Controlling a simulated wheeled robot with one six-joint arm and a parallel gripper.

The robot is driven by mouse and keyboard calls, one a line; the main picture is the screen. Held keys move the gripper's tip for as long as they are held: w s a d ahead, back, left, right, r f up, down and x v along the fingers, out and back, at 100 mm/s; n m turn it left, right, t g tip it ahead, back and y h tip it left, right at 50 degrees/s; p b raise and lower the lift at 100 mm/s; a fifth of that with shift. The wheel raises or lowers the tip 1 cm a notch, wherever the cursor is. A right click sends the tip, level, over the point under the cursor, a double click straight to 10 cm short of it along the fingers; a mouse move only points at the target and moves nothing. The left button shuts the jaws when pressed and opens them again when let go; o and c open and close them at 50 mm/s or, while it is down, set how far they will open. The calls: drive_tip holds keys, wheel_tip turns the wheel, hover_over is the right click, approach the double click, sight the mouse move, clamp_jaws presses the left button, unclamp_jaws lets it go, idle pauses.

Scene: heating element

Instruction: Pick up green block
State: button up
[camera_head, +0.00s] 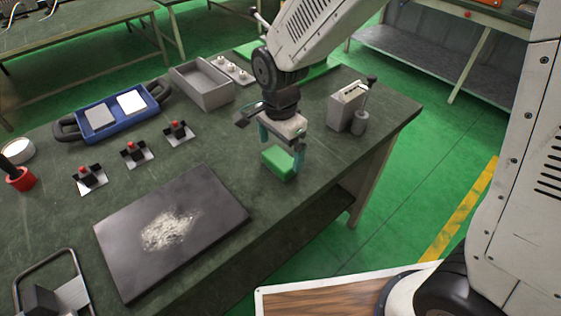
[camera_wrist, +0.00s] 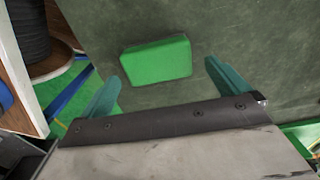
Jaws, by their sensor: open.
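The green block (camera_head: 279,163) lies on the dark green workbench (camera_head: 215,150), near its front edge, in the head view. In the wrist view the green block (camera_wrist: 157,60) lies flat on the bench top, slightly tilted in the picture, ahead of the fingers. My gripper (camera_head: 281,158) is over the block in the head view, with its teal fingers apart. In the wrist view my gripper (camera_wrist: 163,82) is open and empty, one finger to each side of the block's near end. I cannot tell how high the fingertips are above the bench.
A dark plate (camera_head: 118,250) with pale powder lies left of the block. Several red-topped switches (camera_head: 134,151), a blue tray (camera_head: 112,118) and an open grey box (camera_head: 203,84) sit behind. A grey holder (camera_head: 345,107) stands right of my gripper. Bare bench surrounds the block.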

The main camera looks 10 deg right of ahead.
sight(280, 157)
drive_tip(key=f, duration=0.3)
drive_tip(key=shift+s+f, duration=0.2)
drive_tip(key=shift+c, duration=0.3)
drive_tip(key=c, duration=0.9)
drive_tip(key=shift+c, duration=0.2)
drive_tip(key=shift+r, duration=0.1)
drive_tip(key=shift+r, duration=0.5)
wheel_tip(280, 157, up, 2)
drive_tip(key=shift+r, duration=0.2)
drive_tip(key=s+a, duration=0.2)
drive_tip(key=s, duration=0.2)
drive_tip(key=s+a+r, duration=0.1)
drive_tip(key=s+a, duration=0.1)
drive_tip(key=s, duration=0.3)
drive_tip(key=s+a, duration=0.3)
drive_tip(key=s, duration=0.2)
drive_tip(key=shift+s+r, duration=0.2)
